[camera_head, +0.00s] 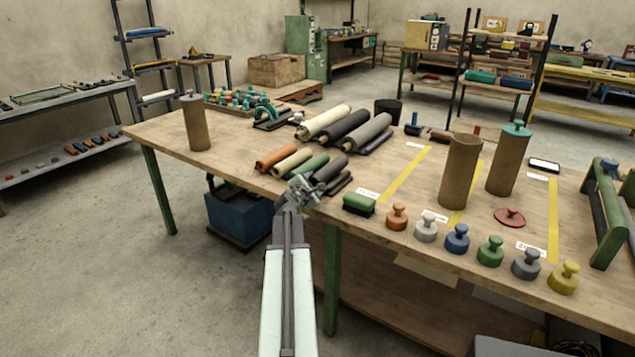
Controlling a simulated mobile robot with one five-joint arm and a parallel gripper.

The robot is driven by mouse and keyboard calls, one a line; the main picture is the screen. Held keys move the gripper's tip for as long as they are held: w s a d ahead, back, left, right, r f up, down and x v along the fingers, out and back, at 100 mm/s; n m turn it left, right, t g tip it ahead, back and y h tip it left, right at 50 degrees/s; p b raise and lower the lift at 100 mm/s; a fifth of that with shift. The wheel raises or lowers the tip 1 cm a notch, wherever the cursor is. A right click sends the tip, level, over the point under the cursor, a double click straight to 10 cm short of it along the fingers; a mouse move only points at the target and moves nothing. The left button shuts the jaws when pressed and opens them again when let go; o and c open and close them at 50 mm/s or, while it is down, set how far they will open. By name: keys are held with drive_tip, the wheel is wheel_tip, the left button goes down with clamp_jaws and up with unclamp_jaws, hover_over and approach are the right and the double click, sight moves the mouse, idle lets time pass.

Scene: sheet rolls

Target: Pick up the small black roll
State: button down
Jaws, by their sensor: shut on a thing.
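The small black roll (330,168) is at the right end of a row of small rolls near the front edge of the wooden table. Its near end is at my gripper (311,186), which reaches over the table edge from below. My gripper is shut on this roll, though the fingers partly hide the contact. I cannot tell whether the roll is clear of its support.
Small orange (275,157), cream (292,162) and green (309,164) rolls lie close on the left. Larger rolls (343,126) lie behind. A green-topped brush or block (359,204) and several coloured knobbed weights (457,238) stand to the right.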

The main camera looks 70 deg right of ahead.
wheel_tip(320, 180, up, 18)
drive_tip(key=p, duration=1.6)
drive_tip(key=shift+f, duration=0.25)
